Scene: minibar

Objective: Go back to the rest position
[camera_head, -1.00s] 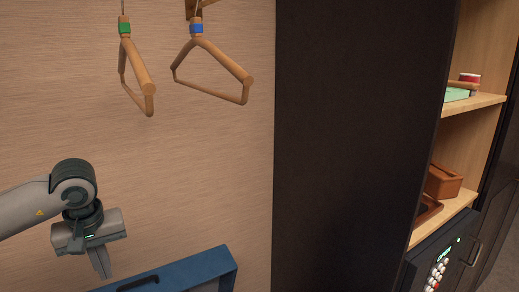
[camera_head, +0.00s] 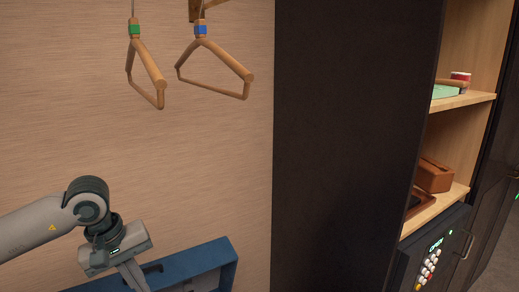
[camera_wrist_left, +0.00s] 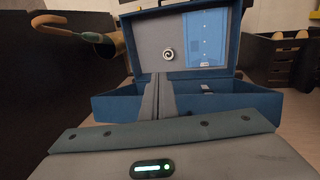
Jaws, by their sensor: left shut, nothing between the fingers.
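My left gripper (camera_head: 133,278) comes in from the lower left of the head view, pointing down in front of a blue case (camera_head: 225,265). Its fingertips run near the bottom edge of that view. In the left wrist view the two grey fingers (camera_wrist_left: 158,100) are together, with nothing between them. They show in front of the open blue case (camera_wrist_left: 112,104), whose raised lid (camera_wrist_left: 230,30) stands behind them. I cannot tell whether they touch the case. My right gripper is not in view.
Two wooden hangers, one with a green band (camera_head: 134,28) and one with a blue band (camera_head: 201,30), hang above the case. A dark panel (camera_head: 340,130) stands right of the wall. Beyond it are shelves (camera_head: 465,101) with a brown box (camera_head: 433,176), above a keypad safe (camera_head: 430,265).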

